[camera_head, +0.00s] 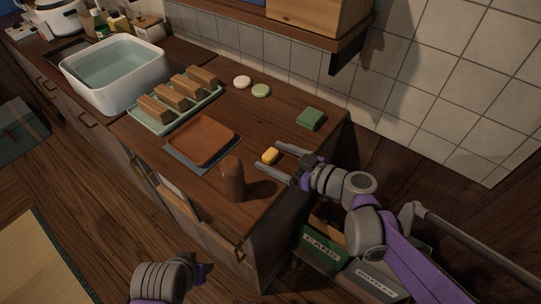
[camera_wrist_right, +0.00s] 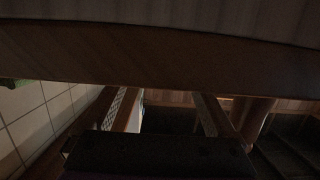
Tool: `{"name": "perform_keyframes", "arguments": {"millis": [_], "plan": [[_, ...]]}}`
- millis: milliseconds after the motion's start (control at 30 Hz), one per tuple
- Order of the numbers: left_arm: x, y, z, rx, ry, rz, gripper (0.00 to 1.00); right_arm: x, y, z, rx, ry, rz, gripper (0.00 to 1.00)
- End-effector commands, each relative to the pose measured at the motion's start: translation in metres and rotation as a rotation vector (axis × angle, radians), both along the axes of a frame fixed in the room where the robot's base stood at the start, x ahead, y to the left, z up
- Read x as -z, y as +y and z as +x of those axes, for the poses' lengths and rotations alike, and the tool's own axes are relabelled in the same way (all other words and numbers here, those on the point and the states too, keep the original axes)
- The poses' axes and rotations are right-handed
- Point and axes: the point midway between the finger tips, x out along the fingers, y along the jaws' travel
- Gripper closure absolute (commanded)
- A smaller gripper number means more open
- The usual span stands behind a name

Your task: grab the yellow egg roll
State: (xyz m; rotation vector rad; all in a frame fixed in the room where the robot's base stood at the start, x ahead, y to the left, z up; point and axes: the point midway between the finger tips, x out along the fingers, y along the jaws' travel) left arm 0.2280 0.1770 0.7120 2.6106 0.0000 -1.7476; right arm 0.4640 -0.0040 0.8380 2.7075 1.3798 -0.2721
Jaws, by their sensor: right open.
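The yellow egg roll (camera_head: 270,155) is a small yellow block on the brown wooden counter, near its right end. My right gripper (camera_head: 268,157) reaches in from the right in the head view. Its two fingers are open, with their tips at either side of the egg roll; contact is not clear. In the dark right wrist view the two fingers (camera_wrist_right: 167,105) are spread apart, and I cannot make out the egg roll there. My left gripper (camera_head: 203,268) is low in front of the counter, and its jaws are not clear.
A brown cylinder (camera_head: 233,180) stands close to the left of my right gripper. A brown square tray (camera_head: 203,139) lies beyond it. A green sponge (camera_head: 310,119) lies at the back right. A green tray (camera_head: 135,117) holds brown blocks. A white basin (camera_head: 118,88) is farther left.

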Motion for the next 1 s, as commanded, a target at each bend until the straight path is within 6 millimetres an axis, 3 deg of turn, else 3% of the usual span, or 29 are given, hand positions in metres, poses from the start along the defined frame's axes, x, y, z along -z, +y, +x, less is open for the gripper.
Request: {"name": "perform_keyframes", "arguments": {"millis": [167, 200, 667, 1000], "plan": [[-0.0004, 0.0, 0.0, 0.0, 0.0, 0.0, 0.5, -0.0005, 0.0001, 0.0001, 0.0, 0.0, 0.0, 0.09], [-0.0004, 0.0, -0.0001, 0.0, 0.0, 0.0, 0.5, -0.0005, 0.0001, 0.0001, 0.0, 0.0, 0.0, 0.12], [-0.0004, 0.0, -0.0001, 0.0, 0.0, 0.0, 0.5, -0.0004, -0.0001, -0.0002, 0.0, 0.0, 0.0, 0.95], [-0.0055, 0.0, -0.0005, 0.0, -0.002, 0.0, 0.5, -0.0101, -0.0001, -0.0004, 0.0, 0.0, 0.0, 0.98]]}}
